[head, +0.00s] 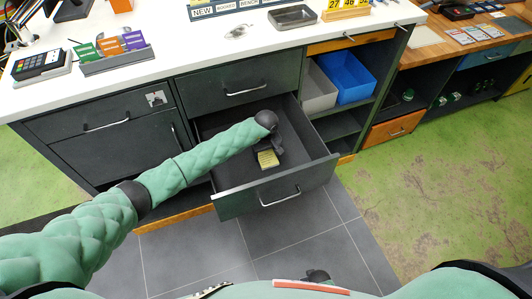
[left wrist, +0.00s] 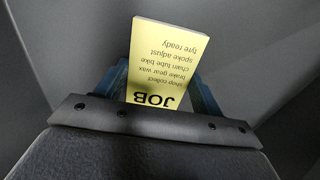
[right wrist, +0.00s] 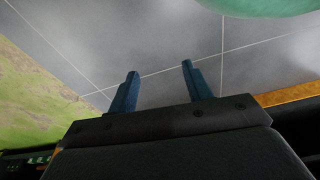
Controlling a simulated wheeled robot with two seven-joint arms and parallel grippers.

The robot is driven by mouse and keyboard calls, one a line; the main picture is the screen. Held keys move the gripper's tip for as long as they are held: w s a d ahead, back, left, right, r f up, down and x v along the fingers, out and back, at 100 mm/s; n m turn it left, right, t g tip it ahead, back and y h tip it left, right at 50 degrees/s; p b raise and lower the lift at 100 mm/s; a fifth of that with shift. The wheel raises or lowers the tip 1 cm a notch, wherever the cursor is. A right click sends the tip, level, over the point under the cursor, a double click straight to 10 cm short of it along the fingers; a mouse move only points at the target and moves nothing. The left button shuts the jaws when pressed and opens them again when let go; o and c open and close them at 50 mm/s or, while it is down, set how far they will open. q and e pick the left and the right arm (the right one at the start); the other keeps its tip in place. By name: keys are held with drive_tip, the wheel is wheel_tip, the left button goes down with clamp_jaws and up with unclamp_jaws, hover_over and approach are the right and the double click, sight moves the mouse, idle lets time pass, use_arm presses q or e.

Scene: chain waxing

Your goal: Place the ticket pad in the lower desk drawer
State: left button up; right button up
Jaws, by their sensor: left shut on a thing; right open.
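The ticket pad (head: 267,159) is small and yellow with black print. In the left wrist view the pad (left wrist: 160,60) reads "JOB" and sits between the two blue fingers. My left gripper (head: 270,150) is shut on it, inside the open lower desk drawer (head: 312,168). I cannot tell whether the pad touches the drawer floor. The drawer is dark grey, pulled out, and otherwise looks empty. My right gripper (right wrist: 158,80) is open and empty above the grey floor tiles in the right wrist view.
A closed upper drawer (head: 240,82) is above the open one. The white counter (head: 190,45) holds a card reader (head: 42,64), a coloured card rack (head: 112,54) and a metal tray (head: 292,16). Blue (head: 345,76) and grey bins (head: 317,90) stand on the shelf at right.

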drive_tip(key=shift+r, duration=0.1)
use_arm(q)
drive_tip(key=shift+f, duration=0.1)
drive_tip(key=o, duration=1)
drive_tip(key=shift+c, duration=0.2)
drive_tip(key=shift+o, duration=0.2)
use_arm(e)
drive_tip(key=shift+w+r, duration=0.1)
drive_tip(key=shift+r, duration=0.1)
